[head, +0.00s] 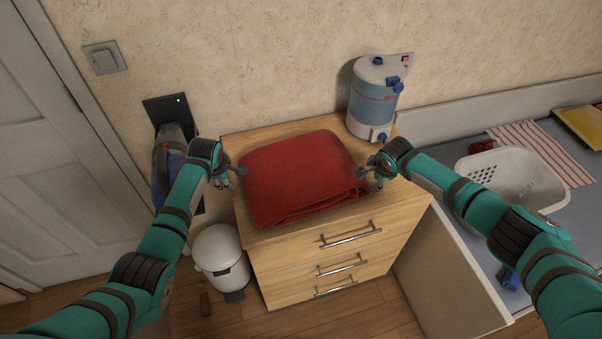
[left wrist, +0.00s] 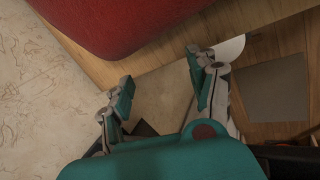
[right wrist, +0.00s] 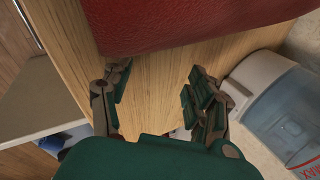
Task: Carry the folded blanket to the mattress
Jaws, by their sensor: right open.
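The folded red blanket (head: 302,175) lies on top of a light wooden drawer cabinet. It also fills the top of the left wrist view (left wrist: 120,22) and of the right wrist view (right wrist: 180,22). My left gripper (head: 226,178) is at the blanket's left side, with its fingers apart and nothing between them in the left wrist view (left wrist: 160,80). My right gripper (head: 370,177) is at the blanket's right side, open and empty in the right wrist view (right wrist: 156,88). Firm contact with the blanket cannot be told. I cannot make out a mattress.
The cabinet (head: 310,262) has silver handles. A water dispenser (head: 374,98) stands at its back right corner, close to my right gripper. A white bin (head: 221,252) is on the floor at left. A white basket (head: 512,180) and striped cloth (head: 545,150) lie on the blue-grey surface at right.

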